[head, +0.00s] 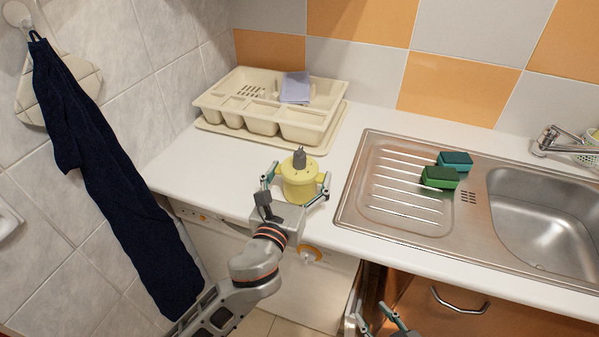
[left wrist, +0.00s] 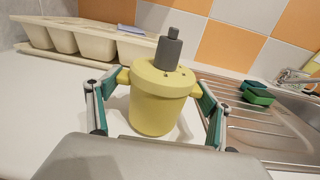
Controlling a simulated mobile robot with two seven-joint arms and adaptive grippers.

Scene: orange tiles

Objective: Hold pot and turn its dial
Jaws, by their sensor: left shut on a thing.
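The yellow pot (head: 299,184) stands upright on the white counter, left of the sink. A dark grey dial (head: 299,158) stands up from the middle of its lid. In the left wrist view the pot (left wrist: 154,108) fills the middle, with the dial (left wrist: 168,50) on top. My left gripper (head: 296,186) is around the pot, with one finger on each side at the handles, shut on it. My right gripper (head: 386,321) is low at the bottom edge, in front of the counter, away from the pot. Its fingertips are apart with nothing between them.
A cream cutlery tray (head: 211,101) with a bluish cloth (head: 295,87) stands behind the pot. Green sponges (head: 440,177) lie on the steel drainboard (head: 382,217) at right. A dark towel (head: 110,170) hangs on the left wall. Counter between pot and drainboard is clear.

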